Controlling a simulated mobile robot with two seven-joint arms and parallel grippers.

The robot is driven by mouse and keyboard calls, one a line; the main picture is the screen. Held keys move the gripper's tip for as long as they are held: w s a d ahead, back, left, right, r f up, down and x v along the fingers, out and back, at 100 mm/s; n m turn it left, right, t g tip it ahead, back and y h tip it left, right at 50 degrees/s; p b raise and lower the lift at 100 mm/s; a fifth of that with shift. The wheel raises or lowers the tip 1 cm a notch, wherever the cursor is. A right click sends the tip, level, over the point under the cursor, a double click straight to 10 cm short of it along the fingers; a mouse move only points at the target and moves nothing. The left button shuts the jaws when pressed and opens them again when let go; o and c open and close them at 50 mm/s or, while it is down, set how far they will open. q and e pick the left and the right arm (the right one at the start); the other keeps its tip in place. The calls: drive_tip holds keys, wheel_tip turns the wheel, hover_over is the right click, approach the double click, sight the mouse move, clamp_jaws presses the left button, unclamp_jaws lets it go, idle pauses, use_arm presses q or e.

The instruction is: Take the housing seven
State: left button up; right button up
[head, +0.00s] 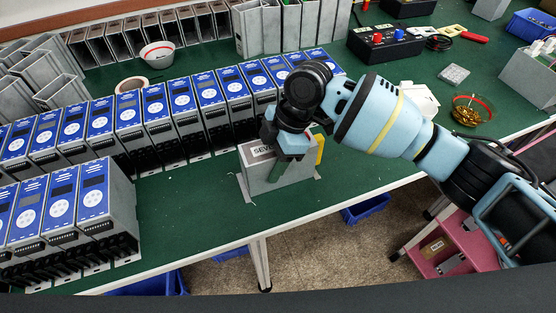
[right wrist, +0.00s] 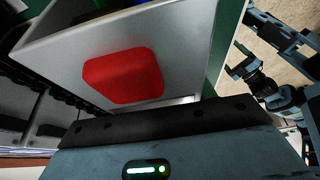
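The housing seven (head: 264,178) is a grey metal box standing on the green table near its front edge. Its label reads "SEVE", with the rest covered by my gripper. My right gripper (head: 289,172) is directly over the housing from above, its fingers largely hidden. In the right wrist view a grey housing wall (right wrist: 200,62) with a red rounded patch (right wrist: 124,76) is close in front of the gripper's dark edge. Whether the fingers are shut on it cannot be told. A jointed arm end, probably my left gripper (right wrist: 238,62), shows at the upper right there.
Rows of blue-fronted units (head: 128,113) stand left and behind. Empty grey housings (head: 262,30) line the back. A bowl with brass parts (head: 471,112) and a red-buttoned black box (head: 385,45) are right. A yellow piece (head: 320,149) is beside the housing.

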sight(271, 148)
drive_tip(key=c, duration=0.6)
drive_tip(key=shift+r, duration=0.2)
drive_tip(key=shift+r, duration=0.6)
wheel_tip(271, 148, up, 2)
drive_tip(key=shift+r, duration=0.15)
drive_tip(key=s+d, duration=0.2)
drive_tip(key=s, duration=0.2)
drive_tip(key=s+d, duration=0.3)
drive_tip(key=s, duration=0.2)
drive_tip(key=s+d+r, duration=0.1)
drive_tip(key=s+d, duration=0.2)
drive_tip(key=s, duration=0.1)
drive_tip(key=shift+s+d+r+p, duration=0.1)
drive_tip(key=shift+s+d+p, duration=0.05)
drive_tip(key=shift+s+p, duration=0.2)
